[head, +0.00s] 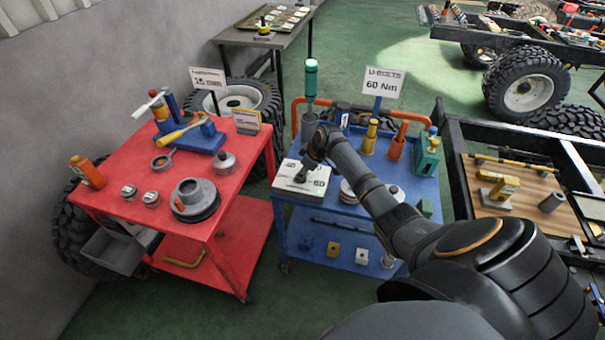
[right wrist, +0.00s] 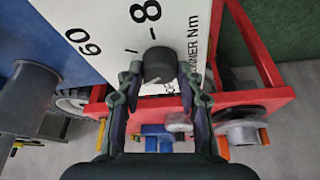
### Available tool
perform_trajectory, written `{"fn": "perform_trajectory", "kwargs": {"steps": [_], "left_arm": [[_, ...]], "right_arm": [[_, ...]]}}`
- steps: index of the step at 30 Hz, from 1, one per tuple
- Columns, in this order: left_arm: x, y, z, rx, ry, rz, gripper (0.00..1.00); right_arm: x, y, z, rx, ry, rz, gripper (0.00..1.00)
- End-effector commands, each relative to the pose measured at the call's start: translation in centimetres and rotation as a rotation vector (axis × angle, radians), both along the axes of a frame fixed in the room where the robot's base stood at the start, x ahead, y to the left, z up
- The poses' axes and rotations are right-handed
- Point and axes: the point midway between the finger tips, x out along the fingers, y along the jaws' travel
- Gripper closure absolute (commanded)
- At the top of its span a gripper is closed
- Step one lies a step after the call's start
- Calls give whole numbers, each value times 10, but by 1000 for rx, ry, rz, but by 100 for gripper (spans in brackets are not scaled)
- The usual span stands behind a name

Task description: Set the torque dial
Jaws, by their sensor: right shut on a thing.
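The torque dial is a black round knob (right wrist: 159,62) on a white box face (head: 293,191) that sits on the blue cart's top. In the right wrist view, "60" shows left of the knob and an "8" above it; "Nm" is printed at right. I cannot tell the knob's pointer direction. A sign (head: 383,83) behind reads "U-BOLTS 60 Nm". My right gripper (head: 303,173) is over the box, its two fingers (right wrist: 159,76) shut on the knob from either side. My left gripper is not in view.
The blue cart (head: 330,224) also holds a green-topped tool (head: 311,80) and several colored tools at right. A red cart (head: 130,184) with a vise and metal parts stands at left. A chassis frame (head: 466,195) is at right. Green floor lies between.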

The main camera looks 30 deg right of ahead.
Motion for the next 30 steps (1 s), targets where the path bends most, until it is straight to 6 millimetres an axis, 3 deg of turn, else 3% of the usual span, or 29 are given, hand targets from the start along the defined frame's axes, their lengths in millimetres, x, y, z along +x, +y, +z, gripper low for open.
{"fn": "perform_trajectory", "kwargs": {"steps": [11,30], "left_arm": [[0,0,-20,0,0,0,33],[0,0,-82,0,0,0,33]], "right_arm": [[2,-2,-3,1,-1,247,95],[5,-3,-4,2,-2,818,95]]}}
